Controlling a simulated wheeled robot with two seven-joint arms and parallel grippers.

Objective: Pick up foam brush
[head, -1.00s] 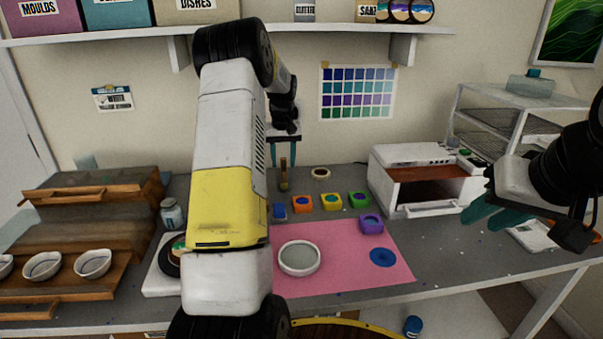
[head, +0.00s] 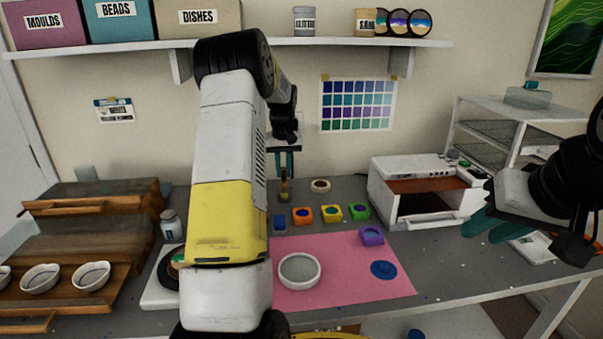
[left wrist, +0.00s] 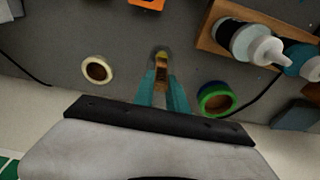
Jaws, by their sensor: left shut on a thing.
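The foam brush (left wrist: 161,66) stands upright with a wooden handle, near the back of the grey table. In the head view the brush (head: 284,190) shows below my left gripper (head: 285,172). My left gripper is shut on the brush handle; its teal fingers (left wrist: 162,88) sit on both sides of it in the left wrist view. I cannot tell whether the brush still touches the table. My right gripper (head: 490,226) hangs at the right over the table; how far its teal fingers are apart is unclear.
A tape roll (left wrist: 97,70) and a green-rimmed roll (left wrist: 215,98) flank the brush. Several small colour pots (head: 331,212) stand in front of it. A pink mat (head: 340,270) holds a white dish (head: 299,270).

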